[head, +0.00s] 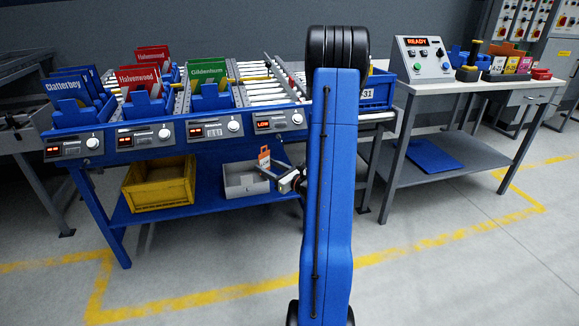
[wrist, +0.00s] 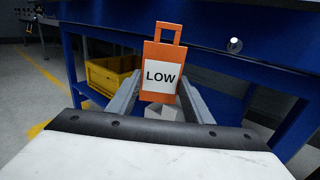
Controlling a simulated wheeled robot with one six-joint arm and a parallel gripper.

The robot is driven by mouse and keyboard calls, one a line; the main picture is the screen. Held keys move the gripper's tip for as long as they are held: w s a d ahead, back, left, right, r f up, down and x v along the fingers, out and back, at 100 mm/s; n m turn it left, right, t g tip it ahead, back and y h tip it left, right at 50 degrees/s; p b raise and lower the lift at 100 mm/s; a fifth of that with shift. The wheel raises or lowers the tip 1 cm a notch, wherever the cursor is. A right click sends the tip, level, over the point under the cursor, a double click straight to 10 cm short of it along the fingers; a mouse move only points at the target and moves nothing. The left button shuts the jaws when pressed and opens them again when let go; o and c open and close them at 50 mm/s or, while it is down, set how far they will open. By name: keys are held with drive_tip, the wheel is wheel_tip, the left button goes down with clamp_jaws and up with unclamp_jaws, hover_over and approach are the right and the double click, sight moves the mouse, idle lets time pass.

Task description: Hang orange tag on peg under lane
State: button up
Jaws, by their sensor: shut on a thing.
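My gripper (head: 266,168) is shut on the lower part of the orange tag (head: 264,154), in front of the rack's lower opening. In the wrist view my gripper (wrist: 160,96) holds the orange tag (wrist: 161,52) upright, its white label reading LOW and its open loop on top. A small round pale peg end (wrist: 235,44) shows on the blue rack beam, right of the tag's loop and apart from it. In the head view the rightmost lane panel (head: 278,121) has a red-lit display and is above the tag. The peg cannot be made out there.
A yellow bin (head: 160,184) and a grey bin (head: 240,183) stand on the blue lower shelf. Bins with coloured name cards sit on the roller lanes above. A side table (head: 415,178) with a READY control box (head: 423,60) stands at the right.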

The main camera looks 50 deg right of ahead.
drive_tip(key=s+d+r+h, duration=0.1)
drive_tip(key=s+d, duration=0.3)
drive_tip(key=s, duration=0.3)
drive_tip(key=shift+s+d+r+m, duration=0.15)
drive_tip(key=shift+d+r+m, duration=0.1)
drive_tip(key=shift+r+m, duration=0.1)
drive_tip(key=shift+w+d+f, duration=0.15)
drive_tip(key=shift+w+d, duration=0.65)
drive_tip(key=shift+w, duration=0.5)
drive_tip(key=shift+w+d+f, duration=0.1)
drive_tip(key=shift+w+d, duration=0.7)
drive_tip(key=shift+w, duration=0.55)
drive_tip(key=shift+w+d+f, duration=0.15)
drive_tip(key=shift+w+d, duration=0.65)
drive_tip(key=shift+w, duration=0.5)
drive_tip(key=shift+c, duration=0.3)
drive_tip(key=shift+w+d+f, duration=0.3)
drive_tip(key=shift+w+f, duration=0.1)
drive_tip(key=shift+w, duration=0.05)
drive_tip(key=o, duration=1)
drive_tip(key=shift+o, duration=0.2)
drive_tip(key=s, duration=1.7)
drive_tip(key=shift+s+a, duration=0.2)
